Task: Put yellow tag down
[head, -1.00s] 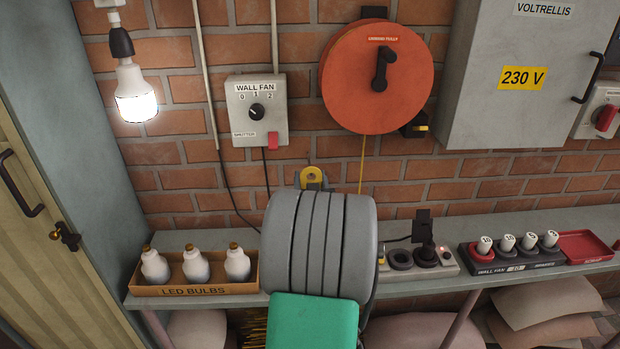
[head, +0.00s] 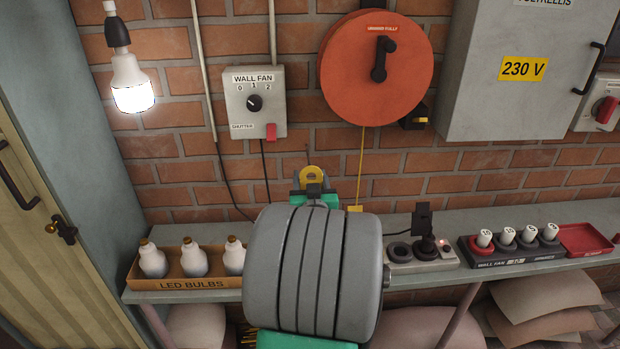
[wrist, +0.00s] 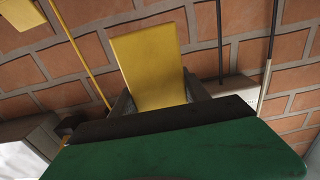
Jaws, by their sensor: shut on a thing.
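The yellow tag (head: 312,176) is a rounded plate with a grey-centred hole, seen in the head view upright in front of the brick wall. In the wrist view the yellow tag (wrist: 150,65) is a broad yellow plate standing out from between the fingers. My gripper (head: 314,188) is shut on its lower part. The fingers also show in the wrist view (wrist: 160,100), dark on either side of the tag. In the head view the tag appears above the back of the grey shelf (head: 190,214). Whether it touches anything besides my fingers I cannot tell.
A yellow cord (head: 361,165) hangs from the orange reel (head: 378,70), close right of my gripper. The LED bulb box (head: 190,282) stands left; a socket strip (head: 425,262) and the fan-plug rack (head: 515,250) stand right. My arm hides the middle shelf.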

